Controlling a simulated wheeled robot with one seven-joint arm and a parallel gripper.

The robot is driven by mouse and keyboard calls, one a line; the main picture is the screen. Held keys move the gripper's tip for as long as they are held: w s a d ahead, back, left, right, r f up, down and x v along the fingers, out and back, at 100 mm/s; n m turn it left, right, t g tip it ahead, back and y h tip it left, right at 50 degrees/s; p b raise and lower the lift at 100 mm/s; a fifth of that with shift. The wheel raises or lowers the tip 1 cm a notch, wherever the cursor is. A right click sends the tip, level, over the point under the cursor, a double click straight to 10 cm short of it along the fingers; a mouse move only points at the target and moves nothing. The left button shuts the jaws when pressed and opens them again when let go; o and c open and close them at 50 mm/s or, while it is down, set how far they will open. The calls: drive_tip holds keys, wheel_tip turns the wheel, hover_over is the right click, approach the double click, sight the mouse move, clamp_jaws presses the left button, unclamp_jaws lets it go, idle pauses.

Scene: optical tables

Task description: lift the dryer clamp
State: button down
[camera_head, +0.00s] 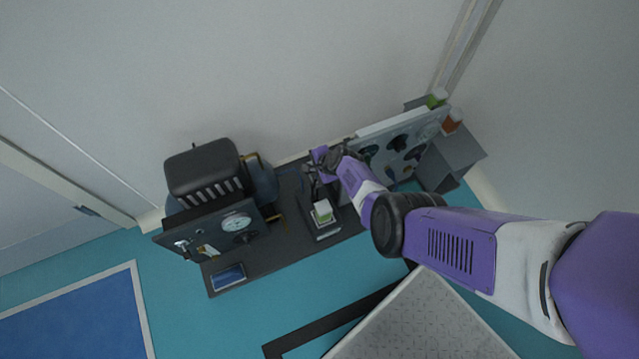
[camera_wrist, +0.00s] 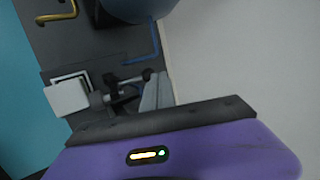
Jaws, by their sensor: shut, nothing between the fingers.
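A small dark clamp with a rod and a round knob (camera_wrist: 122,92), which looks like the dryer clamp, stands beside a white-topped block (camera_wrist: 68,99) in the wrist view. My gripper (camera_head: 325,160) is at the back of the dark bench, close to the clamp's stand. It is shut and holds nothing.
A dark machine with a gauge panel (camera_head: 226,228) stands left on the bench (camera_head: 280,255). A grey panel with black fittings (camera_head: 404,142) is to the right. The pale wall is close behind the bench. A yellow pipe (camera_wrist: 58,14) and a rounded vessel (camera_wrist: 138,8) show in the wrist view.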

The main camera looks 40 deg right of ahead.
drive_tip(key=shift+w+d+f+b, duration=0.25)
drive_tip(key=shift+w+f+b, duration=0.6)
drive_tip(key=shift+b, duration=0.3)
drive_tip(key=shift+r, duration=0.1)
wheel_tip(320, 180, up, 14)
drive_tip(key=d+p, duration=0.2)
drive_tip(key=p, duration=0.7)
drive_tip(key=shift+s+d+f, duration=0.2)
drive_tip(key=shift+d, duration=0.15)
